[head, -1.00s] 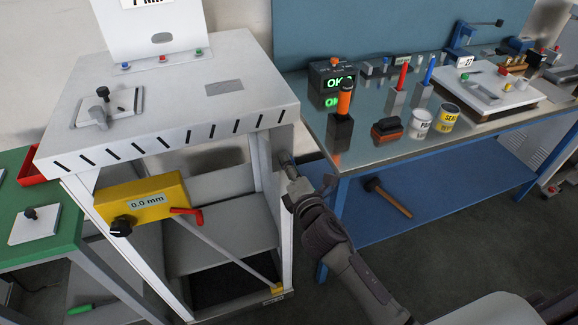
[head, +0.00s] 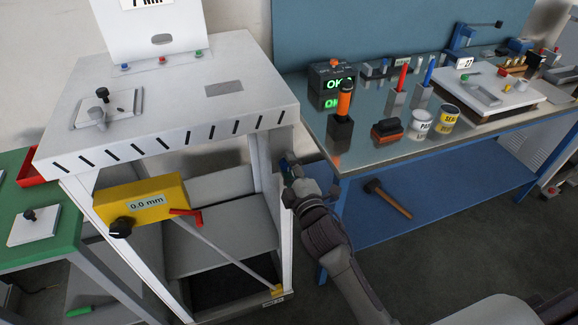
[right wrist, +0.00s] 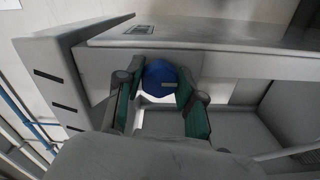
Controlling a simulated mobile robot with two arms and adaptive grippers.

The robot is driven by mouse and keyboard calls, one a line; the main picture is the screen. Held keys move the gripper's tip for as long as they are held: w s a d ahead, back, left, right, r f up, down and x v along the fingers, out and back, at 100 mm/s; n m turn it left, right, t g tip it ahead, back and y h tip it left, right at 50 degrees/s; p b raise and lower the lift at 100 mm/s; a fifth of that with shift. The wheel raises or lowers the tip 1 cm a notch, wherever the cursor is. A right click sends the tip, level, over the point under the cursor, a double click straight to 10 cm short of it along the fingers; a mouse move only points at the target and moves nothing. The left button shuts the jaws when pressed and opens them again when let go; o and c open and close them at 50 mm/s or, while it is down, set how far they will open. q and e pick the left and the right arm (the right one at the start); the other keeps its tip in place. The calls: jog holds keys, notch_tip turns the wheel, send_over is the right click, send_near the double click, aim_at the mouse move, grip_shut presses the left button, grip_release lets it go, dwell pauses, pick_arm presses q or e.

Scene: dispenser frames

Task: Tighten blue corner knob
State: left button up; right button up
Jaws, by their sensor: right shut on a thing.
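The blue corner knob (right wrist: 160,76) shows in the right wrist view as a round blue cap with a small grey mark, just under the edge of the grey dispenser frame's top (head: 235,55). My right gripper (right wrist: 161,84) is shut on the knob, with one finger on each side of it. In the head view my right gripper (head: 288,166) is at the frame's right corner post, below the top, and the knob is mostly hidden there by the fingers. My left gripper is not in view.
A yellow box (head: 143,203) reading 0.0 mm, with a red lever (head: 187,217), is on the frame's front.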

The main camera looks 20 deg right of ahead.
dwell(0.5)
jog(key=o, duration=1.1)
jog(key=shift+o, duration=0.2)
jog(key=shift+s, duration=0.1)
jog(key=s, duration=1.2)
jog(key=shift+d, duration=0.2)
jog(key=shift+w+f, duration=0.1)
